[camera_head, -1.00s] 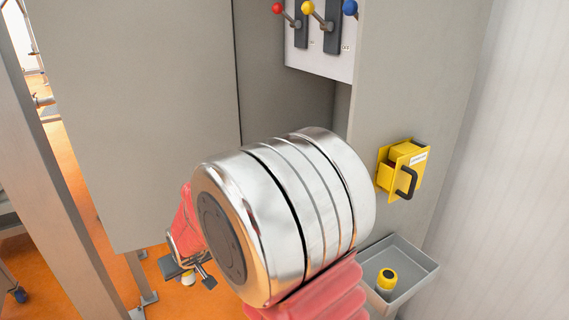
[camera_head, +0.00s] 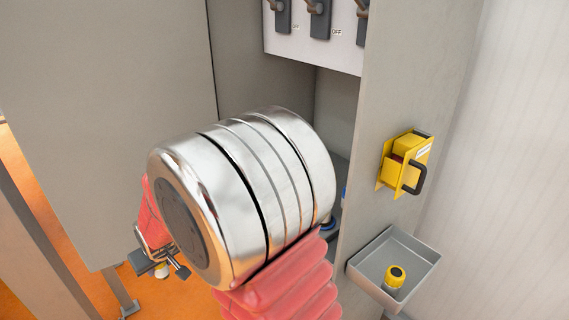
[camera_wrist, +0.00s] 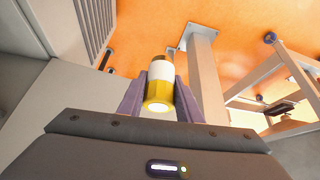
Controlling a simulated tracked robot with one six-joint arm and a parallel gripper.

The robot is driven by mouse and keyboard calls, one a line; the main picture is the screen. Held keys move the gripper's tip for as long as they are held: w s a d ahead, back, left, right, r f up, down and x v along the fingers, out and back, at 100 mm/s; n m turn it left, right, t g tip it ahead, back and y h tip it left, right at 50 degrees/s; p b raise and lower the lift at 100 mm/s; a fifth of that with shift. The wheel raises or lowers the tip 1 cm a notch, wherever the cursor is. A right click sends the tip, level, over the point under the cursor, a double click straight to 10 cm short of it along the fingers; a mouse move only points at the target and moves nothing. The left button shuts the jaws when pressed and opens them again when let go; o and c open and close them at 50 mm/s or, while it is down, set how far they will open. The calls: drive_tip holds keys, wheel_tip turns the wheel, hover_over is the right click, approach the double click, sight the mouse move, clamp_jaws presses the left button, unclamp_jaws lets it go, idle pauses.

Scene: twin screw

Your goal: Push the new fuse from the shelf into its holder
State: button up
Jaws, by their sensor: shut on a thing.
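My gripper (camera_head: 170,268) is at the lower left of the head view, partly behind my arm. In the wrist view my gripper (camera_wrist: 160,86) is shut on a fuse (camera_wrist: 161,72), a cylinder with a white band and a yellow end. The fuse's pale end (camera_head: 161,271) shows below the jaws in the head view. Another yellow cylinder with a dark-ringed top (camera_head: 395,276) stands upright in a grey tray shelf (camera_head: 425,252) at right. I cannot make out the fuse's holder; my arm covers much of the cabinet opening.
A yellow box with a black handle (camera_head: 405,160) sits on the cabinet's side wall (camera_head: 425,60). Dark levers (camera_head: 319,20) on a white panel are at the top. A large grey panel (camera_head: 100,110) stands at left. Small blue parts (camera_head: 328,224) show behind my arm.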

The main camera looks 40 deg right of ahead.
idle(0.3)
drive_tip(key=d+r+m+h, duration=0.1)
drive_tip(key=d+r, duration=0.3)
drive_tip(key=d, duration=0.7)
drive_tip(key=d+r+m+h, duration=0.15)
drive_tip(key=d+r, duration=0.35)
drive_tip(key=d, duration=0.5)
drive_tip(key=s+d+r+m, duration=0.1)
drive_tip(key=s+d+r, duration=0.3)
drive_tip(key=d, duration=0.5)
drive_tip(key=s+d+r, duration=0.5)
drive_tip(key=s+d, duration=0.1)
drive_tip(key=d, duration=0.3)
drive_tip(key=shift+d+r+m, duration=0.15)
drive_tip(key=shift+r+m, duration=0.15)
drive_tip(key=shift+m, duration=0.05)
drive_tip(key=shift+f, duration=0.1)
drive_tip(key=shift+f, duration=2.8)
drive_tip(key=shift+s+f, duration=0.1)
drive_tip(key=shift+f, duration=0.45)
drive_tip(key=o, duration=1.1)
drive_tip(key=shift+c, duration=0.2)
